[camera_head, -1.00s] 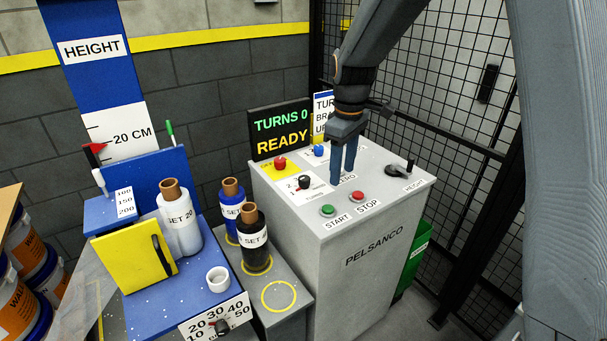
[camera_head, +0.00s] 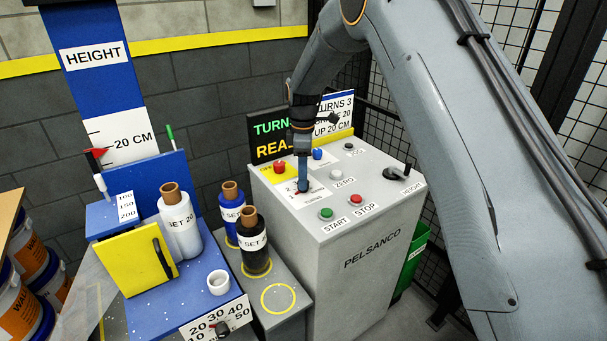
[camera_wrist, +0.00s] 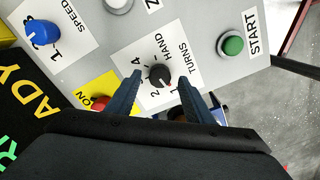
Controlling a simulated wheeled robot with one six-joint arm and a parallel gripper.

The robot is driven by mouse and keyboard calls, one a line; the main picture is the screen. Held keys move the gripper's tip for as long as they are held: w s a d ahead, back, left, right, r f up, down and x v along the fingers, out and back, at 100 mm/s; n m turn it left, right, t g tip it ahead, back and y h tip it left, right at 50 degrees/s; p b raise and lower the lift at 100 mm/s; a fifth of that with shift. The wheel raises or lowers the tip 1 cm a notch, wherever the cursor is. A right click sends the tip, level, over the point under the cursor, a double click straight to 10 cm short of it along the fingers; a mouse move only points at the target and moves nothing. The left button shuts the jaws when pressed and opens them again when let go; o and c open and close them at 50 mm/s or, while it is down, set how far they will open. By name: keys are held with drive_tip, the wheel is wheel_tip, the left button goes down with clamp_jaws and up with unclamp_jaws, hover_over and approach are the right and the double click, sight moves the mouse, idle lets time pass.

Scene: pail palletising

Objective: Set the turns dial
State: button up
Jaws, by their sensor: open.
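The turns dial is a black knob (camera_wrist: 159,76) on a white label marked HAND and TURNS in the wrist view. Numbers 1, 2 and 4 show around it. My gripper (camera_wrist: 154,80) is open, with one blue finger on each side of the knob; I cannot tell whether they touch it. In the head view my gripper (camera_head: 303,188) points down over the dial and hides most of it. The control box (camera_head: 345,247) reads PELSANCO. A sign (camera_head: 337,112) behind it reads TURNS 3 and UP 20 CM. The dark display (camera_head: 268,136) is partly covered by my arm.
Near the dial are a red knob (camera_head: 279,167), a blue knob (camera_head: 317,154), a white ZERO button (camera_head: 336,175), a green START button (camera_head: 326,214), a red STOP button (camera_head: 355,208) and a HEIGHT crank (camera_head: 396,172). Film rolls (camera_head: 253,243) stand left of the box.

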drive_tip(key=shift+f, duration=0.5)
drive_tip(key=c, duration=1)
drive_tip(key=shift+c, duration=0.2)
